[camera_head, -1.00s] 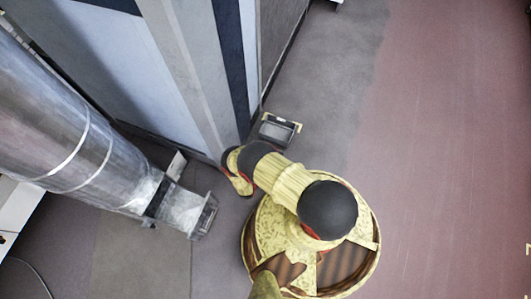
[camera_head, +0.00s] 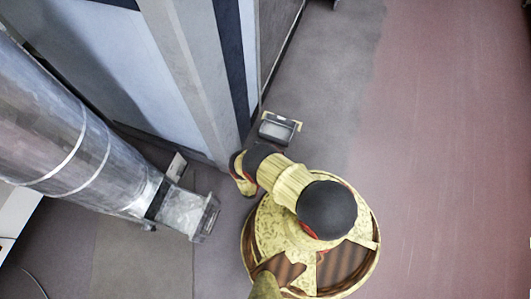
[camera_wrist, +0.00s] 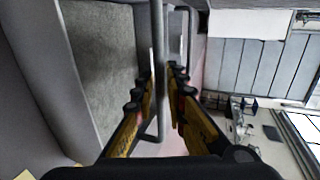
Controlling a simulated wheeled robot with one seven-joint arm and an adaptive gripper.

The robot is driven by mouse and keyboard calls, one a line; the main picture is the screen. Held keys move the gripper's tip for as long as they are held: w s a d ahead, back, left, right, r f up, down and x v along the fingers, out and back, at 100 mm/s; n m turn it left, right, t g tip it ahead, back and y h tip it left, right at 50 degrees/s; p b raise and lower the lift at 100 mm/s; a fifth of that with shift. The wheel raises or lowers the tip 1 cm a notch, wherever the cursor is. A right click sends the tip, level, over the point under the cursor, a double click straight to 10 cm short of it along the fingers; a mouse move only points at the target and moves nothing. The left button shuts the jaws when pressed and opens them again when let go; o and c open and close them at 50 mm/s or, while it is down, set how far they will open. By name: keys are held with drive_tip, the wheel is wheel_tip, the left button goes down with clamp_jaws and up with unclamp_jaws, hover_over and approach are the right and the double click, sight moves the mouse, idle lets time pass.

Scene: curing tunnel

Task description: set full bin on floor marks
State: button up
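In the head view a box-like bin (camera_head: 187,210) with pale grey in it sits at the lower end of a big metal cylinder. My gripper is hidden under my arm in the head view. In the wrist view the fingers of my gripper (camera_wrist: 160,78) lie on both sides of a grey bar (camera_wrist: 158,45). A rough grey surface inside a smooth rim is at the left. I cannot tell whether the fingers press the bar, or which bin it belongs to.
The big metal cylinder (camera_head: 75,140) slants in from the left. The tunnel wall (camera_head: 180,85) fills the upper left. Open grey floor (camera_head: 325,85) and reddish floor (camera_head: 450,150) lie to the right. A cable (camera_head: 38,282) lies at the lower left.

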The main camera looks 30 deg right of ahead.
drive_tip(key=shift+o, duration=1.2)
drive_tip(key=shift+r, duration=0.1)
drive_tip(key=p+v, duration=0.2)
drive_tip(key=v, duration=1)
drive_tip(key=shift+p, duration=0.4)
